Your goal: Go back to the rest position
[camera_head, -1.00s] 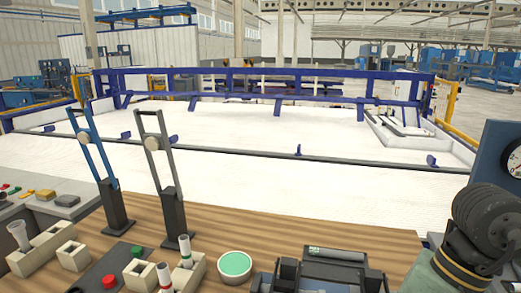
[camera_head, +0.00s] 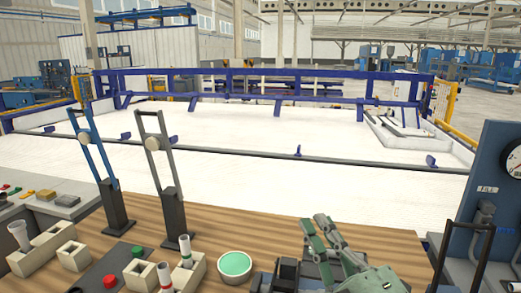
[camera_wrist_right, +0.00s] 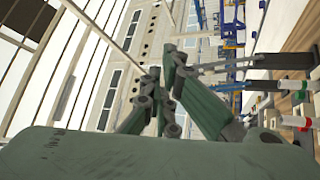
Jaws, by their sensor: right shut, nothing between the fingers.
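My right gripper (camera_head: 316,224) shows in the camera_head view at the lower right, above the dark device on the wooden table. Its green-grey fingers are shut and empty, pointing up and slightly left. In the camera_wrist_right view the fingers (camera_wrist_right: 172,55) rise in front of the hall's wall and windows, with nothing held. My left gripper is not in view. A tube with a green band (camera_head: 186,252) and a tube with a red band (camera_head: 164,277) stand in pale blocks at the table's lower left.
Two tall levers, blue (camera_head: 92,155) and grey (camera_head: 160,160), stand on the table's left side. A bowl with green contents (camera_head: 235,265) sits left of the gripper. A blue gauge panel (camera_head: 490,200) stands at the right. The white fenced area beyond is open.

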